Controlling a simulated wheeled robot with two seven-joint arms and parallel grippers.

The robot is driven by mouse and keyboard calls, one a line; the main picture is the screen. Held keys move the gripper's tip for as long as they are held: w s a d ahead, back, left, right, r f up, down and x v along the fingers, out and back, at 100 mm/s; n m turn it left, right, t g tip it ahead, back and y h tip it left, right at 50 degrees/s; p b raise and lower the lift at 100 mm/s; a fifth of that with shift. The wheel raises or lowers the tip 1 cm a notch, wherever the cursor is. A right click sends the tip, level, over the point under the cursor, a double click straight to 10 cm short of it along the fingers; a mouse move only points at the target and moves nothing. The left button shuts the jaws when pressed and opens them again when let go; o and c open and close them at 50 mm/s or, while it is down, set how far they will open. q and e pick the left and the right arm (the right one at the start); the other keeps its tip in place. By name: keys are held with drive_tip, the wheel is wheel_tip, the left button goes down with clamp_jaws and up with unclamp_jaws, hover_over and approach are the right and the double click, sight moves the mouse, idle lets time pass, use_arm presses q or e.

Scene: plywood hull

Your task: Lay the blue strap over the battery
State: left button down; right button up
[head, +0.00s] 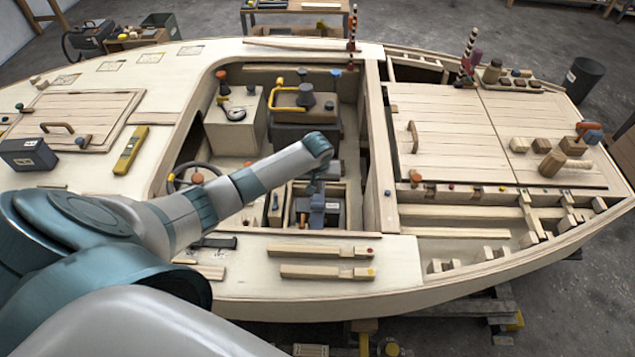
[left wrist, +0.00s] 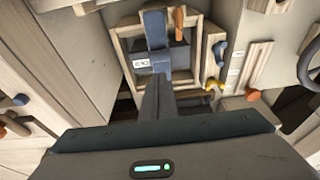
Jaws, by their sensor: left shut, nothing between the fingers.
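The battery (left wrist: 176,58) is a dark grey box with a white label, sitting in a light wooden tray (left wrist: 196,62) in the cockpit. In the head view the battery (head: 333,212) is partly hidden by my gripper. The blue strap (left wrist: 154,28) lies across the battery's top, its near end beside the label; whether it touches all along is unclear. My left gripper (left wrist: 157,80) is shut and empty, its fingertips right at the strap's near end. In the head view the left gripper (head: 317,190) points down into the tray. My right gripper is out of view.
Cockpit walls surround the arm closely. A yellow level (head: 130,150) and wooden bars (head: 327,272) lie on the deck.

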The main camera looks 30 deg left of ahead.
use_arm(q)
drive_tip(key=s+b+v, duration=0.1)
drive_tip(key=v, duration=0.5)
drive_tip(key=shift+d, duration=0.45)
drive_tip(key=shift+s, duration=0.15)
drive_tip(key=shift+a, duration=0.1)
